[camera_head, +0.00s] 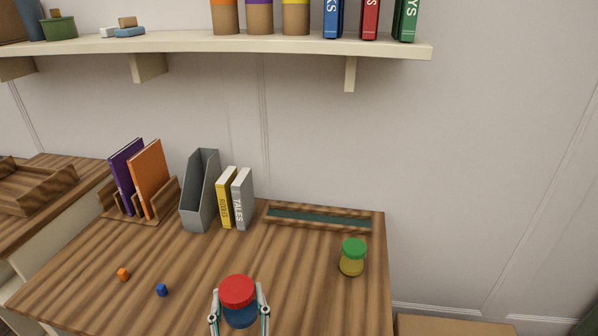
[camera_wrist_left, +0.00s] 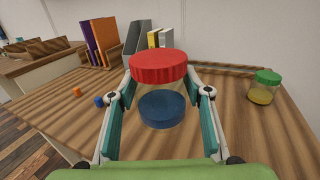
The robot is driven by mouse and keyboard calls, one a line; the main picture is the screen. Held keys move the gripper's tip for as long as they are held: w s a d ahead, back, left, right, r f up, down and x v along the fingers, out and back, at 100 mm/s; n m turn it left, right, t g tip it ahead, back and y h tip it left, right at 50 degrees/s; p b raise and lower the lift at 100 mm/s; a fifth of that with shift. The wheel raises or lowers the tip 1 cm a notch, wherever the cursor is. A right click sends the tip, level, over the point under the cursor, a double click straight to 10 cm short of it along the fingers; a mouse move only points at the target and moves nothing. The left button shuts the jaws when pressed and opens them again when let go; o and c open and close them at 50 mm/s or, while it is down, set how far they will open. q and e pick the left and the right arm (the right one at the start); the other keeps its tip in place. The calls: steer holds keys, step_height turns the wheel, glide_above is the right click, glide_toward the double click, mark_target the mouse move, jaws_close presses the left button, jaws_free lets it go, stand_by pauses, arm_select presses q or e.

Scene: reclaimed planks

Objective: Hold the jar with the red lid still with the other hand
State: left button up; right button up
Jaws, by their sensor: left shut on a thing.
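The jar with the red lid (camera_head: 238,292) is at the front middle of the wooden table, upright, with clear walls and something blue inside. It also shows in the left wrist view (camera_wrist_left: 159,68), between my fingers. My left gripper (camera_head: 239,312) is shut on the jar, one teal-padded finger on each side, below the lid. In the left wrist view the left gripper (camera_wrist_left: 160,112) frames the jar body. Whether the jar's base touches the table is hard to tell. My right gripper is in neither view.
A green-lidded jar (camera_head: 352,257) stands to the right. An orange block (camera_head: 123,274) and a blue block (camera_head: 161,290) lie to the left. Books, a grey file holder (camera_head: 200,191) and a long tray (camera_head: 318,218) line the back. A shelf (camera_head: 200,44) hangs above.

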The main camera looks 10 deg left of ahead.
mark_target(226, 310)
arm_select(q)
steer(key=shift+s+a, duration=0.2)
steer(key=shift+s, duration=0.05)
steer(key=s+m+h, duration=0.1)
steer(key=s+a+m+t+h, duration=0.1)
steer(key=s+h, duration=0.1)
steer(key=s+m+h, duration=0.1)
steer(key=s+h, duration=0.1)
steer(key=shift+a+r+m, duration=0.2)
steer(key=shift+a+m, duration=0.1)
steer(key=shift+a, duration=0.1)
steer(key=shift+s+d+r+m+h, duration=0.3)
steer(key=shift+s+h, duration=0.25)
steer(key=shift+h, duration=0.15)
